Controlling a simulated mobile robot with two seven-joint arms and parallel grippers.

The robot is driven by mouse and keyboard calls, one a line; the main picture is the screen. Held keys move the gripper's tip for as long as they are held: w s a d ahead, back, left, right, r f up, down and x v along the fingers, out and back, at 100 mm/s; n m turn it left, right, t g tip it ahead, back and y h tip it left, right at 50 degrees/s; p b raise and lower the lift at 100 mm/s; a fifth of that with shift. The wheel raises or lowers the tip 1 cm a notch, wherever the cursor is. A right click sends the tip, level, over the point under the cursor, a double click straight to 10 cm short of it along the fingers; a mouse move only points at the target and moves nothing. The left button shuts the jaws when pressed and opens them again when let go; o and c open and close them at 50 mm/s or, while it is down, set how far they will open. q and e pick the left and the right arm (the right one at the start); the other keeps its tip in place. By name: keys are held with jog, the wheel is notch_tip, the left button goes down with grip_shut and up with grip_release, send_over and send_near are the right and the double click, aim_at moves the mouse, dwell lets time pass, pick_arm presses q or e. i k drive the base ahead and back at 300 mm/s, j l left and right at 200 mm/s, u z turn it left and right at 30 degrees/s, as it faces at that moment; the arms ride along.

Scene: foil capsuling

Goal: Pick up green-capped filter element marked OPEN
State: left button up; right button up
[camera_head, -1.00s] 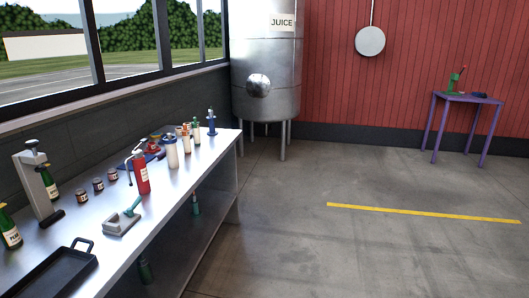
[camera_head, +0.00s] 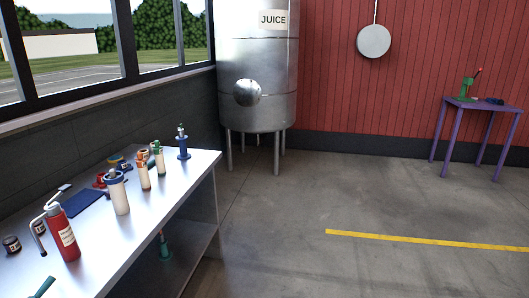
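A white cylinder with a green cap (camera_head: 159,162) stands upright on the metal bench (camera_head: 190,185), toward its far end. It looks like the green-capped filter element; its marking is too small to read. A similar white cylinder with an orange cap (camera_head: 143,172) stands just left of it and in front. Neither of my grippers shows in the view.
On the bench, a white canister with a blue top (camera_head: 120,196), a red bottle (camera_head: 65,236), a blue stand (camera_head: 183,146) and small jars (camera_head: 12,245) stand nearby. A steel juice tank (camera_head: 258,80) stands behind. The floor (camera_head: 310,200) right of the bench is clear.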

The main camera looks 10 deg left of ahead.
aim_at(158, 150)
jog(key=i+u, duration=0.2)
jog(key=i, duration=0.2)
jog(key=i+l+u, duration=0.45)
jog(key=i, duration=0.3)
jog(key=i+l+u, duration=0.15)
jog(key=i+u, duration=0.15)
jog(key=u, duration=0.2)
jog(key=i+l+u, duration=0.2)
jog(key=u, duration=0.25)
jog(key=i+l+u, duration=0.2)
jog(key=l+u, duration=0.3)
jog(key=i+l+u, duration=0.15)
jog(key=l+u, duration=0.15)
jog(key=u, duration=0.2)
